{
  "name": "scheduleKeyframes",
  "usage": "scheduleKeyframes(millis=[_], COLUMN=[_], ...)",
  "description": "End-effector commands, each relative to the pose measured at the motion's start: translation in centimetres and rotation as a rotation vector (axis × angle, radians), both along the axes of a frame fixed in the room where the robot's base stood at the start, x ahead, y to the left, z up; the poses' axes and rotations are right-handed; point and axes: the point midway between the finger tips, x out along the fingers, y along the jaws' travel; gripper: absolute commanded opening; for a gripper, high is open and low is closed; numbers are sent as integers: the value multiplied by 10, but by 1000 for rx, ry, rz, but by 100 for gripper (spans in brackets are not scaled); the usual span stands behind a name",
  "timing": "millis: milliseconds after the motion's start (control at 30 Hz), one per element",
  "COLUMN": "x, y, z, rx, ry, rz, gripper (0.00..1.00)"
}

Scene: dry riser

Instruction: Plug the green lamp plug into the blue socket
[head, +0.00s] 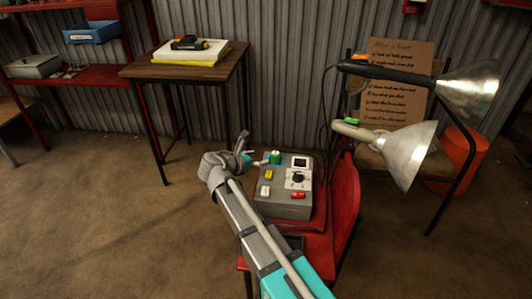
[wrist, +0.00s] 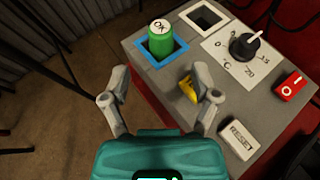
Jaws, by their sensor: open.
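A green plug (wrist: 160,42), a cylinder with a white top marked "OK", stands upright in the blue-framed socket (wrist: 148,62) on the grey control box (wrist: 205,75). In the head view the plug (head: 275,157) shows at the box's back left. How deep it sits I cannot tell, and no cord shows on it. My gripper (wrist: 163,82) is open and empty, its fingers spread on the near side of the plug, apart from it. In the head view my gripper (head: 253,152) is just left of the plug.
The box has a white-framed opening (wrist: 205,17), dial (wrist: 244,46), red switch (wrist: 291,85), yellow part (wrist: 188,90) and reset button (wrist: 239,138). It rests on a red chair (head: 346,200). Two lamps (head: 408,153) (head: 470,90) hang close at right. A wooden table (head: 195,66) stands behind left.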

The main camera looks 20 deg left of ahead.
Motion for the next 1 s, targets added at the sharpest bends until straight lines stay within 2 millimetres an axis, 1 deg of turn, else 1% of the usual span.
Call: scheduleKeyframes(millis=[33,100,300,1000], x=[-7,-13,-22,-23], y=[2,5,9,10], z=[5,7,10,10], rx=[0,1,1,0], ry=[0,0,0,0], rz=[1,2,-1,1], gripper=[78,78,78,78])
